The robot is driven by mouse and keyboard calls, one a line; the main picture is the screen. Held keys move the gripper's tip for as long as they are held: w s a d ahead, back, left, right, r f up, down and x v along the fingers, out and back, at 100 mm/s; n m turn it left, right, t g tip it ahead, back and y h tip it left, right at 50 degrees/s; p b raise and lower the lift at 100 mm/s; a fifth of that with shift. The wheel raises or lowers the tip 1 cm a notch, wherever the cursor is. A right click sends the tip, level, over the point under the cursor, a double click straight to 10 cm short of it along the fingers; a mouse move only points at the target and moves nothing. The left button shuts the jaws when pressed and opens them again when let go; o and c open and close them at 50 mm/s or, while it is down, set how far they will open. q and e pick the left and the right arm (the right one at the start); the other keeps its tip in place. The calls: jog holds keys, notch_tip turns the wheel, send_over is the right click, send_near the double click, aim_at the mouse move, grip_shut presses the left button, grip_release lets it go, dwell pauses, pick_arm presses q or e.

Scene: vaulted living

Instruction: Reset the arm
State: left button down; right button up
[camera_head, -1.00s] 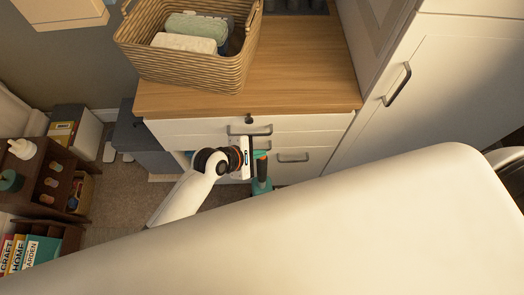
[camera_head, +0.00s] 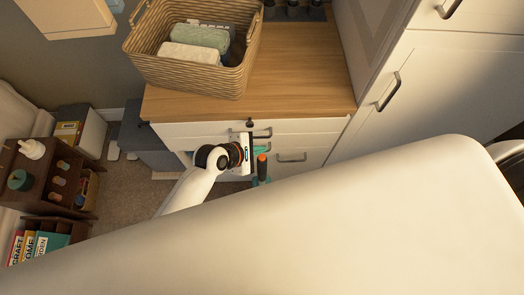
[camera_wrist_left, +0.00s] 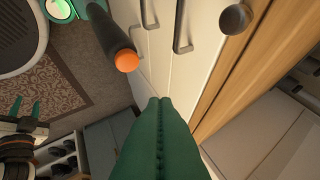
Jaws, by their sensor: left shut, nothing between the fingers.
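My left gripper (camera_head: 266,149) is in front of the drawers of the wood-topped cabinet. Its green fingers are together with nothing between them, as the left wrist view (camera_wrist_left: 160,103) also shows. A dark upright handle with an orange tip (camera_head: 262,168) stands just below the fingers in the head view. In the left wrist view the handle (camera_wrist_left: 110,40) is to the left of the fingers and apart from them. My right gripper (camera_wrist_left: 26,110) shows at the left edge of the left wrist view, its two green fingers apart and empty. It does not show in the head view.
The cabinet (camera_head: 300,90) bears a wicker basket (camera_head: 190,80) with folded cloths. Its drawers have bar handles (camera_head: 291,157). A tall white cupboard (camera_head: 440,80) stands on the right. A wooden shelf (camera_head: 50,185) and books are at the left. Carpet (camera_head: 125,190) is open between.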

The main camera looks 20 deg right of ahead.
pick_arm(q)
jog(key=shift+r+p, duration=0.55)
jog(key=shift+r, duration=0.25)
jog(key=s+a+f+m+y+b, duration=0.35)
jog(key=a+f, duration=0.65)
jog(key=f, duration=0.4)
jog(key=s+a+f+m+y+b, duration=0.25)
jog(key=s+a+f, duration=0.25)
jog(key=a+f, duration=0.6)
jog(key=s+a+f+m+g+y+b, duration=0.1)
jog(key=s+a+f+m, duration=0.3)
jog(key=s, duration=0.7)
jog(key=s+a+f+m+g+y+b, duration=0.1)
jog(key=s+a+f+m+b, duration=0.1)
jog(key=s+a+f+m, duration=0.3)
jog(key=s+a+f, duration=0.4)
jog(key=s+f, duration=0.2)
jog(key=s, duration=0.1)
jog(key=shift+f+m+y, duration=0.3)
jog(key=shift+f, duration=0.05)
jog(key=shift+s, duration=0.1)
